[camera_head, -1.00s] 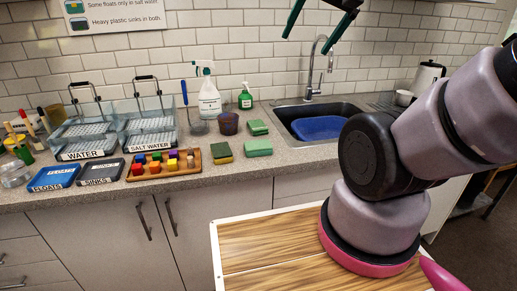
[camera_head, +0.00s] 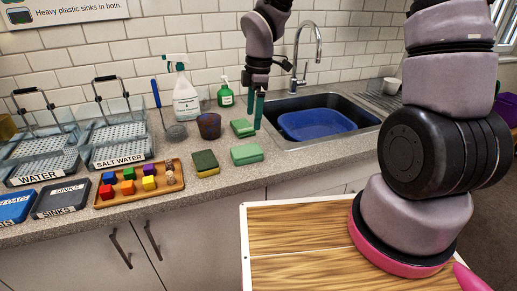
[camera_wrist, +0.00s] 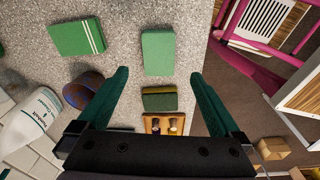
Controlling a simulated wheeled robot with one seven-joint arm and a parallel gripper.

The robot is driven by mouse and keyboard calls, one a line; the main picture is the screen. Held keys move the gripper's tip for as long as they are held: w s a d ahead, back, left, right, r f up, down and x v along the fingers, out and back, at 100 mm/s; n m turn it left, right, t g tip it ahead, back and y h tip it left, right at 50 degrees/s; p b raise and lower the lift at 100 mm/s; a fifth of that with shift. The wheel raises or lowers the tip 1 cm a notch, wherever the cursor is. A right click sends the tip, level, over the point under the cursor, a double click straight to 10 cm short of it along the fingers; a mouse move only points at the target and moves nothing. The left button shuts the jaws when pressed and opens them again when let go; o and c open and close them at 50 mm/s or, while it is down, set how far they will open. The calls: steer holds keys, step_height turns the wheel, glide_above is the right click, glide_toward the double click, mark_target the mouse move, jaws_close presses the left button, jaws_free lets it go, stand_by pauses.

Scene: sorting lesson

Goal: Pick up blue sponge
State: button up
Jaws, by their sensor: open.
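No sponge that looks blue shows in either view. A plain green sponge (camera_head: 247,154) lies near the counter's front edge; it also shows in the wrist view (camera_wrist: 158,52). A green sponge with pale stripes (camera_wrist: 77,38) lies nearer the wall, also in the head view (camera_head: 242,128). A dark green and yellow sponge (camera_head: 206,164) lies beside the block tray and in the wrist view (camera_wrist: 159,98). My gripper (camera_head: 257,107) is open and empty, pointing down above the counter by the sink. In the wrist view its fingers (camera_wrist: 158,78) stand apart above the sponges.
A sink with a blue tub (camera_head: 317,124) lies to the right. A purple-brown cup (camera_head: 209,126), a spray bottle (camera_head: 186,100) and a green soap bottle (camera_head: 225,95) stand at the back. A wooden tray (camera_head: 125,197) with coloured blocks and clear water tanks (camera_head: 118,138) are left.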

mark_target(247, 150)
steer(key=shift+n, duration=0.7)
steer(key=f, duration=0.4)
steer(key=a+f, duration=0.1)
steer(key=f, duration=0.3)
steer(key=a+f, duration=0.1)
steer(key=f, duration=0.3)
steer(key=shift+a+f, duration=0.1)
steer(key=shift+f, duration=0.3)
steer(key=c, duration=1.3)
step_height(247, 150, up, 10)
steer(key=shift+r, duration=0.1)
